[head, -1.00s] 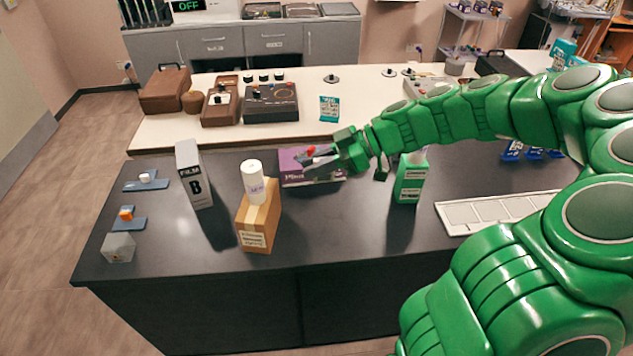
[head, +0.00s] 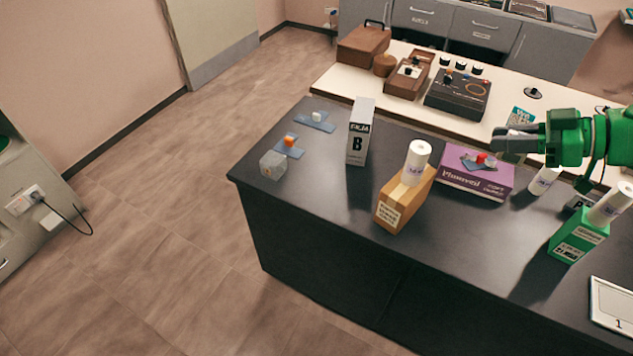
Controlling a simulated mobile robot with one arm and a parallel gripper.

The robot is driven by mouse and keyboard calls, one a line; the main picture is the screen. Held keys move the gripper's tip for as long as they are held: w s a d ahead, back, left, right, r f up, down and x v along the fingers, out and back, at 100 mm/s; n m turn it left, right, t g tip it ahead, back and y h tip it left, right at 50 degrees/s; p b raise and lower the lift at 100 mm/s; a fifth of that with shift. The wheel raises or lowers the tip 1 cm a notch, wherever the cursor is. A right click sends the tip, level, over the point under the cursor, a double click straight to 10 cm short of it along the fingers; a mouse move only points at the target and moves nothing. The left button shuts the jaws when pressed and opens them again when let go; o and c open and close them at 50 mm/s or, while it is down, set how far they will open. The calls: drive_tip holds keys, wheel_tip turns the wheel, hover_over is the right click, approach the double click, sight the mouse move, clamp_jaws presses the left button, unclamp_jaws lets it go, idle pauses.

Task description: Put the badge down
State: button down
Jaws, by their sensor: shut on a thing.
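My gripper (head: 515,141) is at the right of the head view, above the far side of the dark counter (head: 330,225), up and to the right of the purple box. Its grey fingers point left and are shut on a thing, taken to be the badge. The badge itself is hidden by the fingers or too small to make out.
A purple box (head: 460,188) bears a blue-grey piece with a red knob (head: 481,158). Nearby stand a cardboard box (head: 392,207) with a white bottle (head: 415,162), a grey film box (head: 358,140) and a green box (head: 570,243). Blue plates (head: 291,152) lie left.

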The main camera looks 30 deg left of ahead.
sight(512, 131)
wheel_tip(512, 131, up, 6)
drive_tip(key=shift+f, duration=0.1)
drive_tip(key=shift+a, duration=0.15)
drive_tip(key=w+a+f+m+t, duration=0.2)
drive_tip(key=w+a+f, duration=0.2)
drive_tip(key=a, duration=0.5)
drive_tip(key=w+a+f+m+t, duration=0.2)
drive_tip(key=w+a+f, duration=0.15)
drive_tip(key=a, duration=0.55)
drive_tip(key=s+a+r, duration=0.2)
drive_tip(key=a+r, duration=0.1)
drive_tip(key=a, duration=0.6)
drive_tip(key=s+a+r+h, duration=0.1)
drive_tip(key=a+r, duration=0.1)
drive_tip(key=a, duration=0.6)
drive_tip(key=s+a+r, duration=0.2)
drive_tip(key=a+r, duration=0.1)
drive_tip(key=a, duration=0.6)
drive_tip(key=shift+m+t, duration=0.3)
drive_tip(key=shift+t, duration=0.2)
drive_tip(key=f, duration=3.8)
drive_tip(key=shift+w+d+f, duration=0.1)
drive_tip(key=shift+d+f, duration=0.1)
drive_tip(key=shift+f, duration=0.2)
